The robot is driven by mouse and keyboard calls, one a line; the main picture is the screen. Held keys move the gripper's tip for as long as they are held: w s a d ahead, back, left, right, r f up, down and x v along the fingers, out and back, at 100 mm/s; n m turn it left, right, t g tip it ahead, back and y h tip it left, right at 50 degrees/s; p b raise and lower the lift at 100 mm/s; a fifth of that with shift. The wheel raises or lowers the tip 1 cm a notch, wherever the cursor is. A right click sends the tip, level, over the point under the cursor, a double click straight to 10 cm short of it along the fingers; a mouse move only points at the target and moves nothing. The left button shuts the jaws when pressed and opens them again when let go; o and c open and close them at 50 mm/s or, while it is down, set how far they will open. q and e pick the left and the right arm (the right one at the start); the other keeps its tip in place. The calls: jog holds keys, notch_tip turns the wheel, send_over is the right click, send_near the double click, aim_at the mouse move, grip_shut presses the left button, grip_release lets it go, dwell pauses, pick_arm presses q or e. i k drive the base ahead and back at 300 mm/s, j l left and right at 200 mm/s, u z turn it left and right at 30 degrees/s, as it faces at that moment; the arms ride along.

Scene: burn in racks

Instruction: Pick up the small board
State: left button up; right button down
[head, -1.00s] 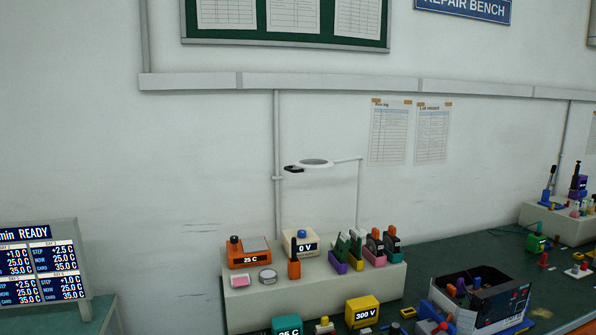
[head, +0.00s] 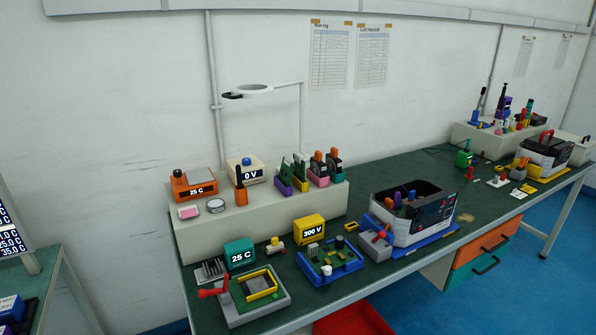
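Several boards show in the head view, and I cannot tell for sure which is the small board. Two thin green boards (head: 300,166) stand upright in purple and yellow holders on the raised shelf. A green board with parts on it (head: 343,256) lies in a blue tray (head: 318,273) on the bench top. A grey fixture (head: 268,307) with a yellow frame and a red handle stands at the bench's front left corner. Neither of my grippers is in view.
The green bench (head: 416,174) runs back to the right. A cream shelf (head: 235,226) carries orange and white instruments. A white open box unit (head: 408,226) stands mid-bench. A teal block (head: 240,254) and a yellow block (head: 309,229) stand near the shelf. A red bin (head: 352,320) sits below.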

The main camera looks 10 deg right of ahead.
aim_at(299, 173)
jog(key=i+l+u, duration=0.3)
jog(key=l+u, duration=0.25)
jog(key=i+l+u, duration=0.1)
jog(key=l+u, duration=0.2)
jog(key=l, duration=0.2)
jog(key=l+u, duration=0.25)
jog(key=l, duration=0.15)
jog(key=i+l, duration=0.05)
